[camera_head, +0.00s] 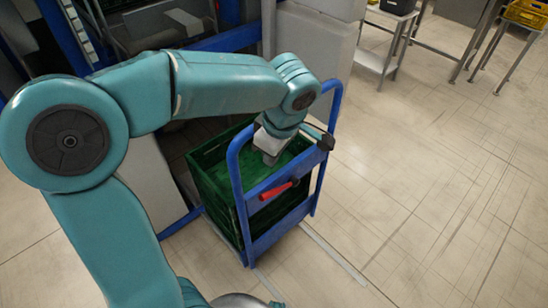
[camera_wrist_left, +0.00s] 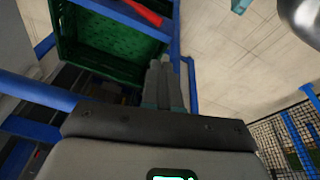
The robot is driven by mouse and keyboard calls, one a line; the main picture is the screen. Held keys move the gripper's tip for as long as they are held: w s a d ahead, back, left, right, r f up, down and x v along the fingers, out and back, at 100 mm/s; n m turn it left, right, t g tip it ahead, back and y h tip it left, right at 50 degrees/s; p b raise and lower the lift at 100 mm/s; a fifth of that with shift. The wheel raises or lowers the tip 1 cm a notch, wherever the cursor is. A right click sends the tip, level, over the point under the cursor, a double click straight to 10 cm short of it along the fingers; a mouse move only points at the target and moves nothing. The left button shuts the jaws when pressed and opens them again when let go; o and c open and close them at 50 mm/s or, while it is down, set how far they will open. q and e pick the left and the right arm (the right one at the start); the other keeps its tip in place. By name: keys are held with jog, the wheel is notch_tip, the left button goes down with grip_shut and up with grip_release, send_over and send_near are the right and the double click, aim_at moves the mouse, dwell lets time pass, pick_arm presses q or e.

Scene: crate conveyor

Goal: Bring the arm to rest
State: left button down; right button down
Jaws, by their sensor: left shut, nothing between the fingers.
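My left arm reaches in from the left of the head view, and its gripper (camera_head: 268,152) points down over the green crate (camera_head: 213,190). In the left wrist view the gripper's fingers (camera_wrist_left: 160,70) are together, with nothing between them. The green crate (camera_wrist_left: 85,52) shows beyond the fingers there, at the upper left. In the head view the forearm hides part of the crate's far side. I cannot tell how far the fingertips are from the crate. My right gripper is in neither view.
Grey and blue machinery (camera_head: 325,40) stands behind. A metal table (camera_head: 378,62) is at the upper right. The tiled floor (camera_head: 430,190) on the right is clear.

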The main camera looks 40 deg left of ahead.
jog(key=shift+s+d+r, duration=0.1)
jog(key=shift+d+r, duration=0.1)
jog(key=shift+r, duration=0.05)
